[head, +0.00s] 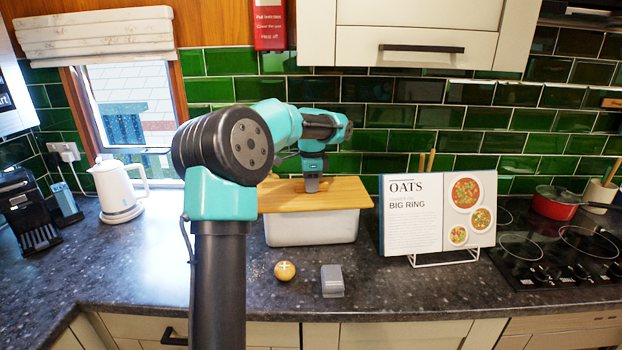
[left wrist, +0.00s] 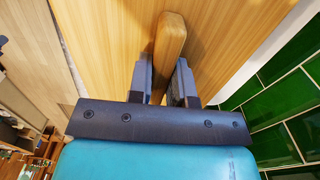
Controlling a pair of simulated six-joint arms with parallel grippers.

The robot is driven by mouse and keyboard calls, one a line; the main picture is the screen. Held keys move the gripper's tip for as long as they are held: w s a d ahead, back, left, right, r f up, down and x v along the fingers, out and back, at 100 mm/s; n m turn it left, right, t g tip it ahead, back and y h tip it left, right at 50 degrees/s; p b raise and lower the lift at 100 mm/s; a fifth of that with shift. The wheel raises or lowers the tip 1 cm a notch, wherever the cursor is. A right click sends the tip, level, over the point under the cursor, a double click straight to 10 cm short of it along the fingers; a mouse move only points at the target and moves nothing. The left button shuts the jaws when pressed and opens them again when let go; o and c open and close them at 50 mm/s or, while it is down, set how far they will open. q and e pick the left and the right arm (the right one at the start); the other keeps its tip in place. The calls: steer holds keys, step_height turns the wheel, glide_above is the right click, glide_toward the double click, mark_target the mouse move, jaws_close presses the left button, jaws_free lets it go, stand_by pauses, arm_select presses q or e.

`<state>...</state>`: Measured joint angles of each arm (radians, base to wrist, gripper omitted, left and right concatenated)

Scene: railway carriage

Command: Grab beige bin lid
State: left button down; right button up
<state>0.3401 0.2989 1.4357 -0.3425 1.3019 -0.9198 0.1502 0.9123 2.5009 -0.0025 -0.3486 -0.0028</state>
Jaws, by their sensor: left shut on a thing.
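The beige wooden bin lid (head: 335,194) lies on top of a pale grey-white bin (head: 312,229) on the dark counter. My left gripper (head: 312,188) reaches down to the lid from above. In the left wrist view, my left gripper (left wrist: 164,85) has its two fingers on either side of the lid's upright wooden handle (left wrist: 170,45) and is shut on it. The lid's flat top (left wrist: 105,45) fills much of that view. In the head view my arm hides part of the lid's left side. My right gripper is not in view.
A cookbook on a stand (head: 438,214) stands right of the bin. A round yellowish object (head: 285,271) and a small grey box (head: 332,281) sit in front of it. A white kettle (head: 119,190) is at left, a red pot (head: 558,203) at right. Green tiles (head: 400,115) close off the back.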

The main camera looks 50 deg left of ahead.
mark_target(312, 201)
arm_select(q)
steer(key=s+d, duration=0.2)
steer(key=d, duration=0.1)
steer(key=s+d, duration=0.1)
steer(key=s, duration=0.1)
steer(key=shift+d+r, duration=0.2)
steer(key=shift+r, duration=0.1)
